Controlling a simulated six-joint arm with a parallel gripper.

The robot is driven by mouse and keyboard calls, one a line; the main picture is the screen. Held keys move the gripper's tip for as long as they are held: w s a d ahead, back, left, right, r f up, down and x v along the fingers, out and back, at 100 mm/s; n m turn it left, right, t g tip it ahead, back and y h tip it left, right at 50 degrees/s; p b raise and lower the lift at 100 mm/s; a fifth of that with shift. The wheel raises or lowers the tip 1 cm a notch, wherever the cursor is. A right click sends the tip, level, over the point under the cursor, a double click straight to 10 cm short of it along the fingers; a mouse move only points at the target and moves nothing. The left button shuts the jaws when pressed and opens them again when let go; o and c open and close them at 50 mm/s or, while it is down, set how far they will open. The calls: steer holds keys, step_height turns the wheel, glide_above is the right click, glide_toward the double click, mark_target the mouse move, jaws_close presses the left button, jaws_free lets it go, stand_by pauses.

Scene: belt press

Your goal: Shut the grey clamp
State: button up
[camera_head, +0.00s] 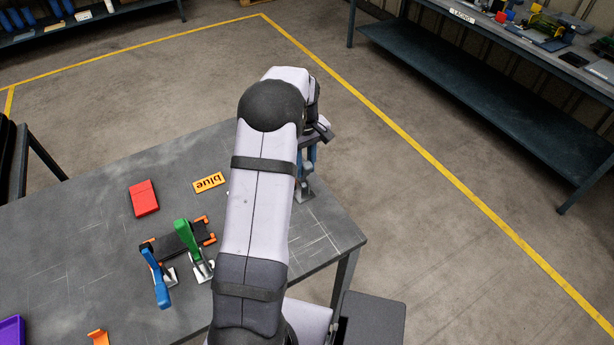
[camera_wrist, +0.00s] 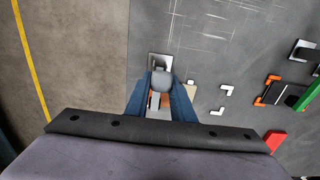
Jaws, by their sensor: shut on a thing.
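The grey clamp (camera_wrist: 161,77) shows in the wrist view between my gripper's two blue fingers, on a pale base plate (camera_wrist: 160,60). My gripper (camera_wrist: 162,92) is shut on its grey handle. In the head view, my gripper (camera_head: 308,160) points down over the far right part of the table, and my arm hides much of that spot. Part of the clamp's metal base (camera_head: 305,192) shows below the fingers. How far the handle is tilted is hard to tell.
A green-handled clamp (camera_head: 187,240) and a blue-handled clamp (camera_head: 156,280) stand beside a black block with orange corners (camera_head: 172,241). White corner marks (camera_wrist: 227,93) are right of my fingers.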

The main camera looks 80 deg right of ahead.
steer(key=shift+o, duration=0.2)
steer(key=shift+w+d, duration=0.6)
steer(key=shift+w+d+p, duration=0.1)
steer(key=shift+p, duration=0.25)
steer(key=shift+c, duration=0.2)
steer(key=shift+w+d, duration=0.3)
steer(key=shift+w, duration=0.05)
steer(key=shift+w+d, duration=0.1)
steer(key=o, duration=0.8)
steer(key=shift+d, duration=0.1)
steer(key=shift+r+p, duration=2.75)
steer(key=shift+r, duration=0.75)
